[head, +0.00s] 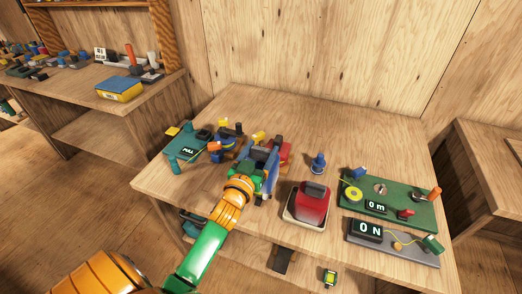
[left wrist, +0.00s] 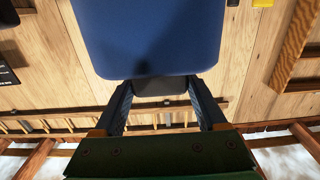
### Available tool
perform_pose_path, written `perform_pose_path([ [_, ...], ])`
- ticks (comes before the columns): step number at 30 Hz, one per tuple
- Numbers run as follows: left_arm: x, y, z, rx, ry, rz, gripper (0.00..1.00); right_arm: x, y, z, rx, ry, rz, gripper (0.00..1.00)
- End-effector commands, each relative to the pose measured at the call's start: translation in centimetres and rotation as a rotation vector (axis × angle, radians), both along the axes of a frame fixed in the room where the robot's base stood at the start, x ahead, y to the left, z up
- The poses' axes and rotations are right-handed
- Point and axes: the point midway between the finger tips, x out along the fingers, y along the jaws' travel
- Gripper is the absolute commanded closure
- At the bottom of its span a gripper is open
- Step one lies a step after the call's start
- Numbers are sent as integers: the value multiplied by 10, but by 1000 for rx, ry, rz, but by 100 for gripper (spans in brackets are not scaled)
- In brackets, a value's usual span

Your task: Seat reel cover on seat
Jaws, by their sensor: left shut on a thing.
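In the left wrist view the blue cover fills the top middle, with the dark grip (left wrist: 160,86) between the fingers. In the head view the blue cover (head: 270,172) is partly hidden by the gripper and shows beside a red block. I cannot tell whether it touches anything below. A red piece with a dark grip (head: 312,203) sits in a pale tray (head: 304,222). My right gripper is not in view.
A teal stand with a display (head: 188,151) and a cluster of small blue and yellow parts stand left of the gripper. A blue knobbed piece (head: 318,163) is behind the tray. Green (head: 415,212) and grey (head: 418,254) display boards lie right.

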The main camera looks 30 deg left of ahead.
Motion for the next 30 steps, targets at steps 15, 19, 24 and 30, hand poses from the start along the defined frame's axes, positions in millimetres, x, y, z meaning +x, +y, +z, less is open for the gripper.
perform_pose_path([
  [15,0,0,0,-1,0,0,100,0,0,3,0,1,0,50],
  [19,0,0,0,0,0,0,100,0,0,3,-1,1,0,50],
  [24,0,0,1,0,0,0,100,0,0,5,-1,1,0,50],
  [30,0,0,0,0,-1,0,100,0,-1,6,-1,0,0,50],
])
